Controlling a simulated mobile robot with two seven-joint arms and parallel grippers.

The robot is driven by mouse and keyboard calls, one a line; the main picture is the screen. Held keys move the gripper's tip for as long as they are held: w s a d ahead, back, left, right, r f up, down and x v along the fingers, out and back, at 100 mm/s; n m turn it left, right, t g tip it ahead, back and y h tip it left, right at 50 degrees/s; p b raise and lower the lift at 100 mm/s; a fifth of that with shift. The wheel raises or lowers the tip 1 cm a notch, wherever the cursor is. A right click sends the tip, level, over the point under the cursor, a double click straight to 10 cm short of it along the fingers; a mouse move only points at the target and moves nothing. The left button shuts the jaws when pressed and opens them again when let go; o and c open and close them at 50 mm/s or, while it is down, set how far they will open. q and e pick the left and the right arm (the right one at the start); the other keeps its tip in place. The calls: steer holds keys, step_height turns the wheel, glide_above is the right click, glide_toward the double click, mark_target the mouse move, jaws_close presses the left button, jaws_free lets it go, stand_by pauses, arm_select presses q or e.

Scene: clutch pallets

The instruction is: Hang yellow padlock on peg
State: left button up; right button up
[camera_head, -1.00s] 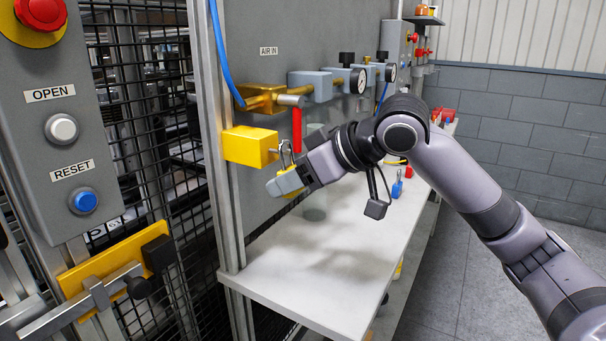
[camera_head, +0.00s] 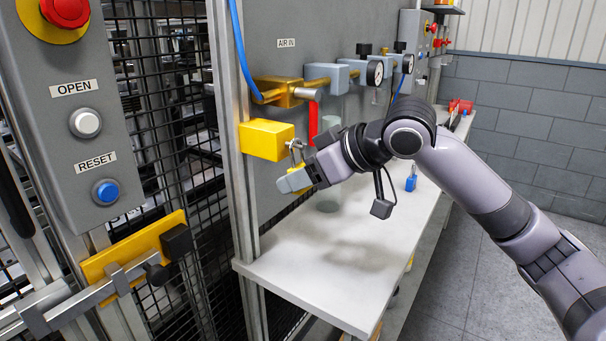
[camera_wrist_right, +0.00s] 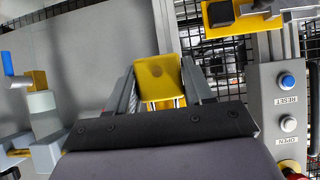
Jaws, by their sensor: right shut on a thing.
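The yellow padlock (camera_wrist_right: 158,80) is held between the two fingers of my right gripper (camera_wrist_right: 158,88), which is shut on it. In the head view my right gripper (camera_head: 293,181) is just below and right of a yellow block (camera_head: 266,140) on the metal post. Only slivers of the padlock's yellow body show there, behind the fingers. Its metal shackle (camera_head: 296,152) rises above the fingers at the right end of the block. The peg itself is hard to make out, and I cannot tell whether the shackle is around it. My left gripper is not in view.
A red valve handle (camera_head: 312,118) hangs close beside the shackle, below the brass fitting. A pale bench (camera_head: 310,262) lies below, with a blue padlock (camera_head: 411,183) on it. A control panel (camera_head: 60,140) and black mesh are at the left. The bench's front is clear.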

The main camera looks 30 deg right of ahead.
steer(key=o, duration=1.2)
steer(key=b+v, duration=0.1)
steer(key=v, duration=0.6)
steer(key=shift+s, duration=0.1)
